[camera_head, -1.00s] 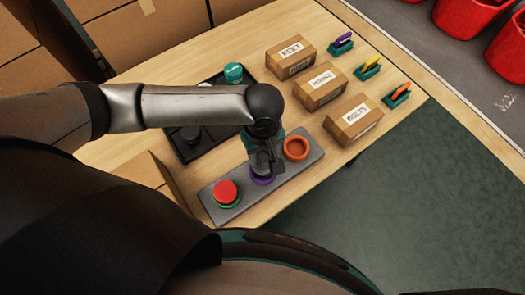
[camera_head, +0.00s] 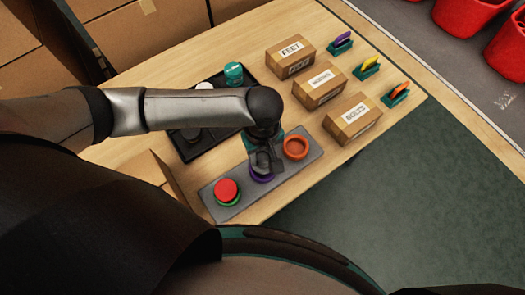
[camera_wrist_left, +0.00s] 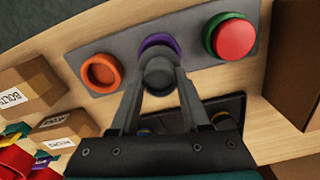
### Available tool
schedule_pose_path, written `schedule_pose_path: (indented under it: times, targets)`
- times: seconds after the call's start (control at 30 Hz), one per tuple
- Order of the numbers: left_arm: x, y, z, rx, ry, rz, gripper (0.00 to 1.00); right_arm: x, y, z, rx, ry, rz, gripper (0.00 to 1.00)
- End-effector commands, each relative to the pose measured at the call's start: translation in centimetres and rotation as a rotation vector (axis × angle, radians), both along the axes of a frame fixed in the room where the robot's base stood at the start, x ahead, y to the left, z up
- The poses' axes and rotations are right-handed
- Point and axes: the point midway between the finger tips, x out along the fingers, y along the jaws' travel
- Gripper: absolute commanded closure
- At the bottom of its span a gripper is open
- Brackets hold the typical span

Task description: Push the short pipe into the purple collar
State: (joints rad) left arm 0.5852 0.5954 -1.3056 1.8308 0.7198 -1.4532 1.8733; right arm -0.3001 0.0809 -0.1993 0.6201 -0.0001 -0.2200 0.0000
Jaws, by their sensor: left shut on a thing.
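The purple collar (camera_head: 262,179) sits in the middle of a grey base plate (camera_head: 230,207) on the table. It also shows in the left wrist view (camera_wrist_left: 160,42), partly hidden behind the pipe. My left gripper (camera_head: 264,166) is over the collar, pointing down. In the left wrist view its two fingers (camera_wrist_left: 158,82) are shut on the short pipe (camera_wrist_left: 158,72), a dark grey round piece. The pipe lines up with the collar and overlaps it. I cannot tell how deep it sits. My right gripper is not in view.
The base plate also holds an orange collar (camera_head: 296,147) and a red piece (camera_head: 226,190) in a green collar (camera_head: 237,203). A black tray (camera_head: 187,152) with round parts lies behind my arm. Labelled boxes (camera_head: 352,118) and coloured clips (camera_head: 396,95) stand at the right.

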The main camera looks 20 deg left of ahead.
Motion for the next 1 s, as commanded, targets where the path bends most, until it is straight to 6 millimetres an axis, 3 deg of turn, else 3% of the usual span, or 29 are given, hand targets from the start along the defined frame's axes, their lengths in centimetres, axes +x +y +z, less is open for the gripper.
schedule_pose_path:
  times: [1.0]
  targets:
    - [0.02, -0.06, -0.96, -0.001, -0.001, 0.000, 1.00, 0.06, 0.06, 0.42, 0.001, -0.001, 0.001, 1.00]
